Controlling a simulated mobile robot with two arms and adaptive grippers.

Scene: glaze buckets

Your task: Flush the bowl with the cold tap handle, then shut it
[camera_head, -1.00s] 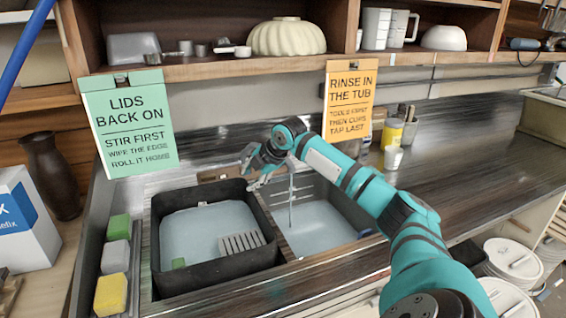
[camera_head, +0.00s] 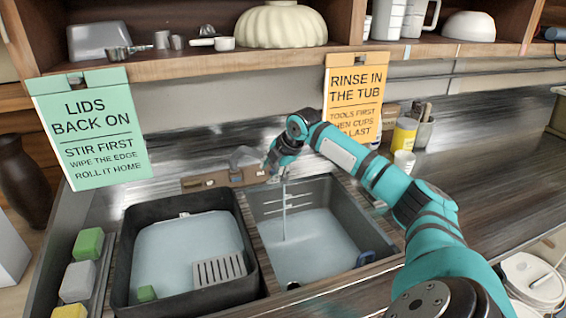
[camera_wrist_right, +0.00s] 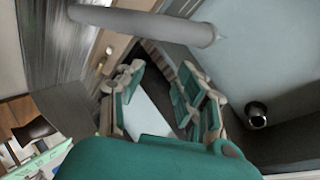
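The right basin (camera_head: 345,200) of the sink holds pale water. A thin water stream (camera_head: 284,215) falls into it from beside my right gripper. The grey tap spout (camera_head: 243,156) shows just left of that gripper, above a brown tap block (camera_head: 205,180); the spout also crosses the top of the right wrist view (camera_wrist_right: 150,22). My right gripper (camera_head: 272,168) is at the tap, at the back of the basin. In the right wrist view its fingers (camera_wrist_right: 160,93) are apart, with nothing clearly held between them. I cannot make out the cold tap handle. My left gripper is not in view.
More sponges (camera_head: 89,243) line the left edge. An orange sign (camera_head: 353,100) hangs behind my arm. A shelf (camera_head: 290,58) overhangs the back.

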